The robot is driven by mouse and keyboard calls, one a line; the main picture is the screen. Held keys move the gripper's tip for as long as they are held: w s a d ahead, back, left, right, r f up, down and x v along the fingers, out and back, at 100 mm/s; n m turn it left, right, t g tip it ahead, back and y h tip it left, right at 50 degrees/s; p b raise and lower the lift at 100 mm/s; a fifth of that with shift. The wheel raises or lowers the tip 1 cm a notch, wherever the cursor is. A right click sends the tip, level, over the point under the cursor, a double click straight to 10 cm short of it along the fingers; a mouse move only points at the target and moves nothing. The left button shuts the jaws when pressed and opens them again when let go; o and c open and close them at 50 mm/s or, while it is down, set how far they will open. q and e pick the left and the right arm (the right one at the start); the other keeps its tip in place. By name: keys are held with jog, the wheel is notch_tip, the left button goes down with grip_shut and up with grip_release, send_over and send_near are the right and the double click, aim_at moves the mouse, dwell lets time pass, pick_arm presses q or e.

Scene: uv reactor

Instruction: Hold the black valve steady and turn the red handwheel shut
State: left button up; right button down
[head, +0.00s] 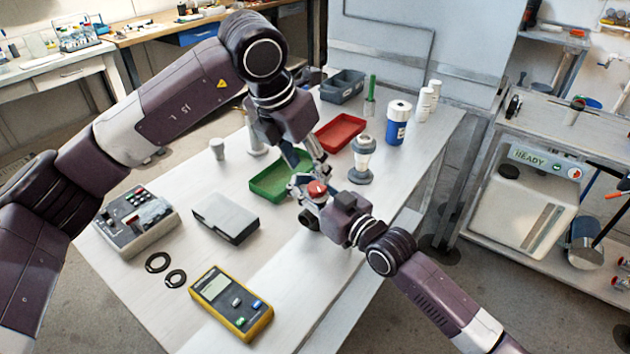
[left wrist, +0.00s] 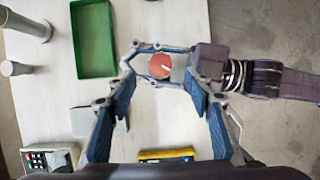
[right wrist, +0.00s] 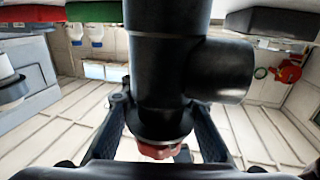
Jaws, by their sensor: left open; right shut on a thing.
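The black valve (right wrist: 170,70) fills the middle of the right wrist view, with a side branch. My right gripper (right wrist: 160,125) is shut on it, one finger on each side; it also shows in the head view (head: 322,205). The red handwheel (head: 317,188) caps the valve and shows partly at the lower edge of the right wrist view (right wrist: 160,150). In the left wrist view the round red handwheel (left wrist: 160,66) has a white mark. My left gripper (left wrist: 162,85) is open, its fingers apart on either side of the handwheel. Contact with the handwheel cannot be told.
A green tray (head: 256,190), red tray (head: 345,121) and lamp-like grey fitting (head: 362,160) stand close to the grippers. A yellow meter (head: 232,302), grey box (head: 226,218), control box (head: 138,228) and two black rings (head: 158,262) lie on the left of the white table.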

aim_at(316, 186)
pick_arm(q)
jog(key=x, duration=0.6)
jog(key=shift+w+f, duration=0.15)
jog(key=shift+f, duration=0.1)
jog(key=c, duration=1.2)
jog(key=shift+o, duration=0.2)
jog(key=m+g+h, duration=0.1)
jog(key=m, duration=0.3)
jog(key=shift+w+a, duration=0.1)
jog(key=shift+w, duration=0.05)
jog(key=shift+w+m+g, duration=0.1)
jog(key=shift+m+g, duration=0.5)
jog(key=shift+m, duration=1.1)
